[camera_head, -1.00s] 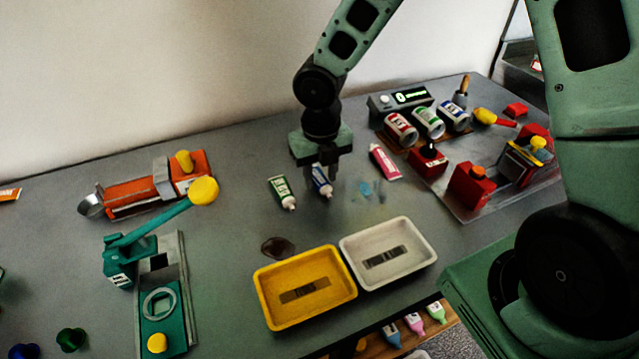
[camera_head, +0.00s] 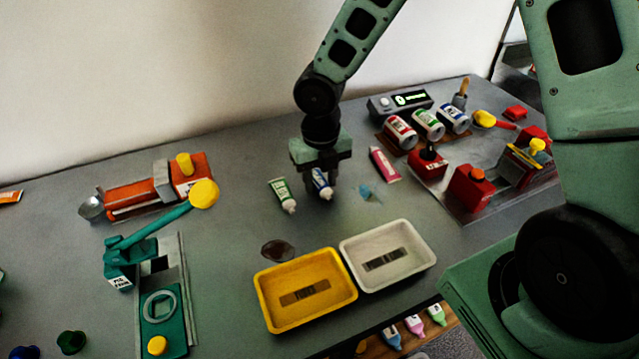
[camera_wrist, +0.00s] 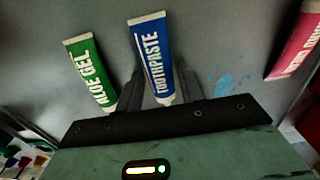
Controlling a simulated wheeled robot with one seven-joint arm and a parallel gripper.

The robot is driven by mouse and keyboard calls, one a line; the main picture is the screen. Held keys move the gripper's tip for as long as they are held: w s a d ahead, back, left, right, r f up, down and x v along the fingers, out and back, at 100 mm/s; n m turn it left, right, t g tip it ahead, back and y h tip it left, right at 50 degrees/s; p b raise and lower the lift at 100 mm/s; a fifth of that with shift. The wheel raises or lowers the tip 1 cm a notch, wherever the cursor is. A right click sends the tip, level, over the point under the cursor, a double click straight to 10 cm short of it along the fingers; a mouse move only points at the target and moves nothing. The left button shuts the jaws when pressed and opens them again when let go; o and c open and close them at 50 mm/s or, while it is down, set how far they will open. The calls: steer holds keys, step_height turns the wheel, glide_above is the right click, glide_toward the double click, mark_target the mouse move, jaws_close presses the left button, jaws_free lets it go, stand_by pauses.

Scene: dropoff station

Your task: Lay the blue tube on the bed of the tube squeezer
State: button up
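The blue toothpaste tube (camera_head: 321,184) lies on the grey table, cap toward the front; it also shows in the wrist view (camera_wrist: 151,60). My gripper (camera_head: 324,192) is low over it, pointing down. In the wrist view the dark fingers (camera_wrist: 163,82) stand on both sides of the tube, with a gap visible, so it looks open and astride the tube. I cannot tell for sure which device is the tube squeezer: a teal lever device (camera_head: 162,305) stands at left, an orange-red device (camera_head: 130,196) behind it, and a red device with a yellow knob (camera_head: 520,165) at right.
A green aloe gel tube (camera_head: 281,193) lies close left of the blue one, and a pink tube (camera_head: 384,164) lies to the right. A yellow tray (camera_head: 262,297) and a white tray (camera_head: 428,258) stand in front. A dark stain (camera_head: 277,250) marks the table.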

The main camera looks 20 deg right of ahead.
mark_target(321, 188)
steer(key=c, duration=0.5)
step_height(321, 188, up, 5)
steer(key=p, duration=0.5)
steer(key=shift+p, duration=0.4)
